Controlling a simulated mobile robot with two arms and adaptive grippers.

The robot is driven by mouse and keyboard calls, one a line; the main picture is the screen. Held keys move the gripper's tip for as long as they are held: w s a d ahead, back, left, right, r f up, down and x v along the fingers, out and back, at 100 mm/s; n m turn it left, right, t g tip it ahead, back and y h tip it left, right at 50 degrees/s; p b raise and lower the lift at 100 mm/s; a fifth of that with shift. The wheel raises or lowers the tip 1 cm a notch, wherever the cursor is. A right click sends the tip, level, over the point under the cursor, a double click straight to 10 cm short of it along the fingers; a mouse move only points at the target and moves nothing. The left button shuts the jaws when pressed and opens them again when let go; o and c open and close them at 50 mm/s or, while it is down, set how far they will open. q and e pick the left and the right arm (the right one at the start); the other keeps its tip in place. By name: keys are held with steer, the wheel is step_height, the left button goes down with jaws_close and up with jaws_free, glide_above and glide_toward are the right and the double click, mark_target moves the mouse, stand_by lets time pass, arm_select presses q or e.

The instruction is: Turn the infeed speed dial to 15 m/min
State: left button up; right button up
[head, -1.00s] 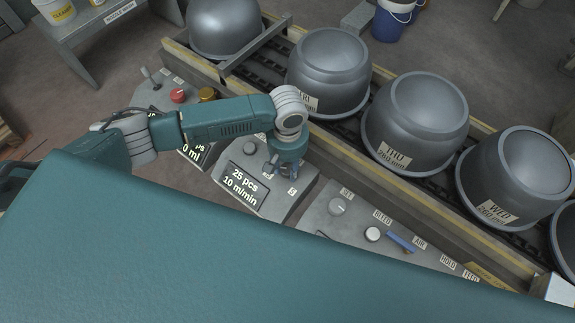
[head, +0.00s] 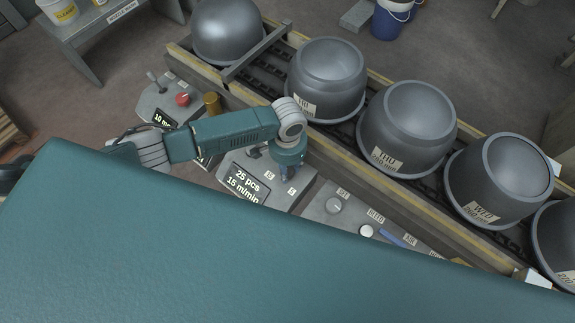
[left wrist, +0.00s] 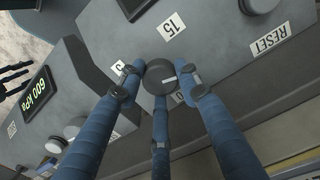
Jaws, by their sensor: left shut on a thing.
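The speed dial (left wrist: 157,75) is a dark round knob with a white pointer mark in the left wrist view. Its pointer points to the right in that picture. The number plate 15 (left wrist: 171,26) lies above it, and a plate with a 5 (left wrist: 118,67) is on its left. My left gripper (left wrist: 163,84) is shut on the knob, with its blue fingers around it. In the head view my left gripper (head: 284,171) reaches down onto the grey console and hides the dial. The console display (head: 245,183) reads 25 pcs and 15 m/min.
A RESET plate (left wrist: 270,38) and a 600 kPa display (left wrist: 42,103) are near the dial. A red button (head: 183,99) stands on the console to the left. Large metal domes (head: 405,125) line the conveyor behind.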

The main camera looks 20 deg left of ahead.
arm_select(q)
steer(key=shift+m+p, duration=0.3)
steer(key=shift+m, duration=0.8)
steer(key=o, duration=1.2)
steer(key=shift+r, duration=6)
